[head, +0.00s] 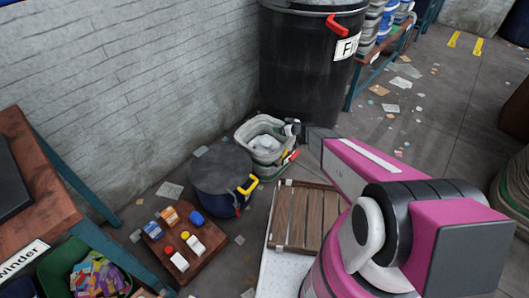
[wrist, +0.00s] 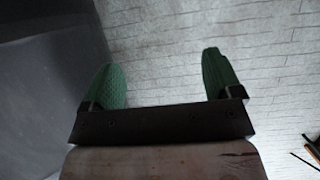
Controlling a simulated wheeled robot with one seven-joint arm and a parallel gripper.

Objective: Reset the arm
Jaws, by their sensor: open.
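My gripper (wrist: 165,80) shows in the wrist view with its two green fingers wide apart and nothing between them. Beyond the fingers is a white brick wall (wrist: 165,35), with a large dark surface at the left. In the head view my magenta and grey arm reaches from the lower right toward the middle. Its far end is near the grey bin (head: 243,135) and the foot of the big black barrel (head: 300,65). The gripper's fingers are hard to make out there.
A dark blue lidded drum (head: 220,172) stands left of a slatted wooden pallet (head: 308,218). A wooden board (head: 205,252) holds small coloured bottles and boxes. A workbench (head: 38,200) is at the left, with a green bin (head: 58,262) below. Paper scraps litter the open floor at the upper right.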

